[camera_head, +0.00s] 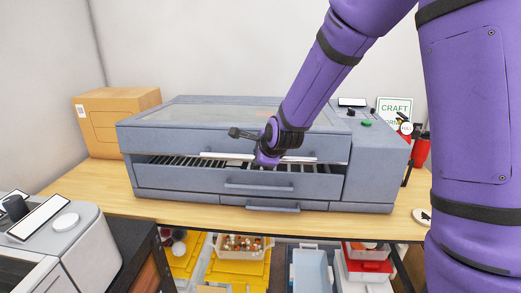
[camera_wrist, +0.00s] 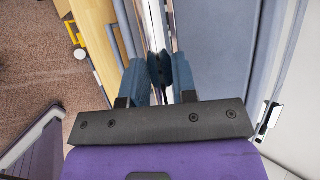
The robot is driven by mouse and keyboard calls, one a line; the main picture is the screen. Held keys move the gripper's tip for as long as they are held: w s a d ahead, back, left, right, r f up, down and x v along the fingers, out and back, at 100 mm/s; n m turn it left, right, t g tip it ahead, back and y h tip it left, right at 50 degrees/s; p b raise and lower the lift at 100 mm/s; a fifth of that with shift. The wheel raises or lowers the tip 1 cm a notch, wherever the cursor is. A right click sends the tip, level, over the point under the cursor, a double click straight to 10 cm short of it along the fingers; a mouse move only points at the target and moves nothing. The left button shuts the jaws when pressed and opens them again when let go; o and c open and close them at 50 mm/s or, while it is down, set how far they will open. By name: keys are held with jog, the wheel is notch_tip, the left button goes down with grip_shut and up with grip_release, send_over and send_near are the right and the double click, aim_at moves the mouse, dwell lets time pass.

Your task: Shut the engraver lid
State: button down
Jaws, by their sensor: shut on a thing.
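The engraver (camera_head: 375,165) is a wide blue-grey box on the wooden table. Its lid (camera_head: 185,140) has a clear window on top and stands slightly open. A dark gap along the front shows the slatted bed (camera_head: 180,161) inside. A pale bar handle (camera_head: 300,159) runs along the lid's lower front edge. My gripper (camera_head: 265,160) is at the middle of this handle, reaching down from the upper right. In the wrist view my gripper's blue fingers (camera_wrist: 159,82) are closed around the shiny bar (camera_wrist: 156,30). The fingertips are partly hidden in the head view.
A cardboard box (camera_head: 115,118) stands left of the engraver. A red container (camera_head: 421,150) and a craft sign (camera_head: 393,108) are at the right. A grey machine (camera_head: 70,245) is at front left. Bins (camera_head: 312,270) sit below the table. A table strip before the engraver is clear.

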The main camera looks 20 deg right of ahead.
notch_tip(320, 180, down, 5)
jog(key=shift+f, duration=0.1)
jog(key=c, duration=0.9)
grip_release()
jog(key=shift+r, duration=0.2)
jog(key=v, duration=1)
jog(key=shift+s+r, duration=0.25)
jog(key=shift+s, duration=0.05)
